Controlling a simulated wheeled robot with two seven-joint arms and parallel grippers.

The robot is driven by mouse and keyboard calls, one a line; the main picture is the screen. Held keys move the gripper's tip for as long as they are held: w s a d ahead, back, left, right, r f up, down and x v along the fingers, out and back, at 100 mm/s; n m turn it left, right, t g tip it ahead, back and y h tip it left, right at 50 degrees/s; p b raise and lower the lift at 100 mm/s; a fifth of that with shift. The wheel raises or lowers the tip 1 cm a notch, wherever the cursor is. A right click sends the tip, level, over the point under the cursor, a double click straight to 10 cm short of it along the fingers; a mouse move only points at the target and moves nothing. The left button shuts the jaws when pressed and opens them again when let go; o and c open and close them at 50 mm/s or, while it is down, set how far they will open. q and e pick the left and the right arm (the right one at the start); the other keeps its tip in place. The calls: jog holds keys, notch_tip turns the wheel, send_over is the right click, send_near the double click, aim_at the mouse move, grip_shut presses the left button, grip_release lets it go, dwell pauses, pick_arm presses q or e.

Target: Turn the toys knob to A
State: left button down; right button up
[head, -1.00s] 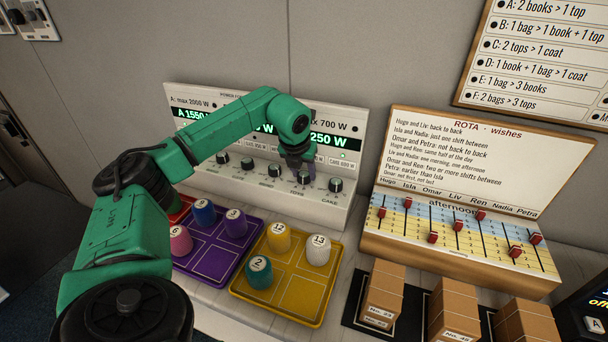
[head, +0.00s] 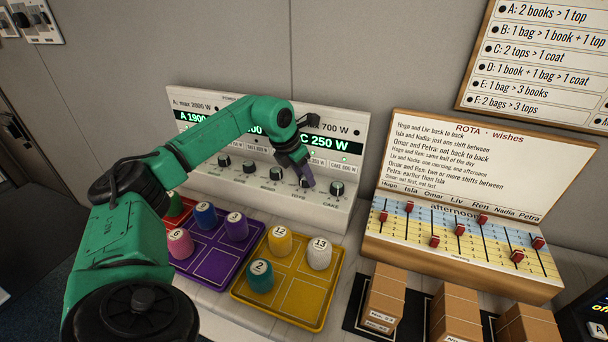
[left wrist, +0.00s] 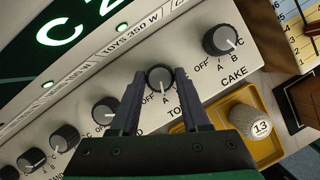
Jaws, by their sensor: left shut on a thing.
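The toys knob (left wrist: 160,78) is a dark round knob with a grey face on the white power panel (head: 352,135). In the left wrist view it sits between the two fingers of my left gripper (left wrist: 160,85), which are shut on it. Its white mark points down towards the letter A printed under it. In the head view my left gripper (head: 305,182) is at the panel's lower row of knobs and largely covers the toys knob. My right gripper is out of view.
The cake knob (head: 337,188) is just right of the toys knob, and several other knobs are to its left. Purple (head: 200,282) and yellow (head: 322,318) trays with numbered pegs lie below the panel. The rota board (head: 470,265) stands at the right.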

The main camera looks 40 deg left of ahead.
pick_arm(q)
jog(key=shift+c, duration=1.9)
grip_release()
jog(key=v, duration=1.4)
jog(key=shift+r, duration=0.25)
jog(key=shift+a, duration=0.1)
